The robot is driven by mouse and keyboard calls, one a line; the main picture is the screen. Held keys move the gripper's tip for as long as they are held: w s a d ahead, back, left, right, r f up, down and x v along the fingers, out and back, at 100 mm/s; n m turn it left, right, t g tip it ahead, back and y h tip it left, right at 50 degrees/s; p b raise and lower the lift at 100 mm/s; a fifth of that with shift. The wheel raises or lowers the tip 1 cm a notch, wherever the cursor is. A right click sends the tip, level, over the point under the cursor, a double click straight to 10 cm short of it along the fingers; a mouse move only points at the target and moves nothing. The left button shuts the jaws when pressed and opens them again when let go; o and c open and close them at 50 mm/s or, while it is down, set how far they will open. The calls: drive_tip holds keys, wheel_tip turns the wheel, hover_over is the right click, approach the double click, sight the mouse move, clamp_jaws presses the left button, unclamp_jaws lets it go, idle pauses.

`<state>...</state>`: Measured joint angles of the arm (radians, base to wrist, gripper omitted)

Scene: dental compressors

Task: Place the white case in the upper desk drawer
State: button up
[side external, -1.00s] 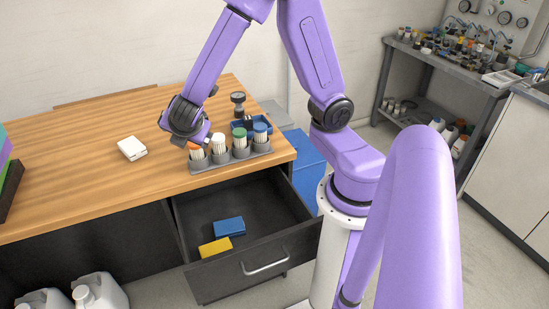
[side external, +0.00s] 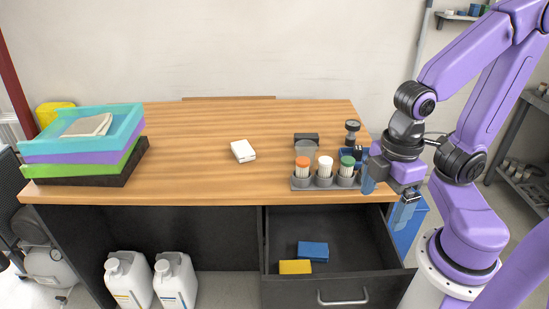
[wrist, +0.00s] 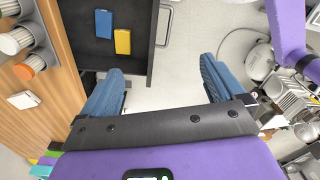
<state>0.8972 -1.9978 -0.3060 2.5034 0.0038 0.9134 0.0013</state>
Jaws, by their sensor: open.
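The white case (side external: 243,151) lies flat on the middle of the wooden desktop. It also shows at the left of the wrist view (wrist: 24,100). The upper desk drawer (side external: 350,250) is pulled open under the right part of the desk; its inside shows at the top of the wrist view (wrist: 130,16). My gripper (side external: 388,195) is right of the bottle rack, near the desk's right front corner, well right of the case. Its blue fingers are spread and empty in the wrist view (wrist: 160,85). Nothing of the case is between them.
A blue box (side external: 313,251) and a yellow box (side external: 295,267) lie in the drawer, with bare floor beside them. A rack (side external: 300,183) of capped bottles stands at the desk's front right. Stacked trays (side external: 80,145) stand at the left. The desktop around the case is clear.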

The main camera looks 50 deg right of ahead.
sight(244, 150)
drive_tip(key=shift+w, duration=0.1)
drive_tip(key=w+d+f+n+t+h, duration=0.1)
drive_tip(key=w+d+n+t+h, duration=0.15)
drive_tip(key=w, duration=0.65)
drive_tip(key=w+d+f+n+t+h, duration=0.2)
drive_tip(key=w+n+t+h, duration=0.15)
drive_tip(key=w, duration=0.55)
drive_tip(key=w+d+f+n+t+h, duration=0.1)
drive_tip(key=w+d+n+t+h, duration=0.15)
drive_tip(key=w, duration=0.65)
drive_tip(key=w+f+n+t+y, duration=0.1)
drive_tip(key=w+f+n, duration=0.2)
drive_tip(key=w, duration=0.1)
drive_tip(key=w+a+f+n+t, duration=0.1)
drive_tip(key=w+f+n, duration=0.1)
drive_tip(key=w+n, duration=0.1)
drive_tip(key=w+f+n+t+y, duration=0.1)
drive_tip(key=w+f+n, duration=0.2)
drive_tip(key=w+n, duration=0.1)
drive_tip(key=shift+w+a+f+t+y, duration=0.25)
drive_tip(key=shift+w+a+f+y, duration=0.1)
drive_tip(key=shift+w, duration=0.1)
drive_tip(key=shift+w+d+f+n, duration=0.15)
drive_tip(key=shift+w+f+n, duration=0.1)
drive_tip(key=shift+w+f, duration=0.2)
drive_tip(key=x, duration=1.6)
drive_tip(key=shift+w, duration=0.4)
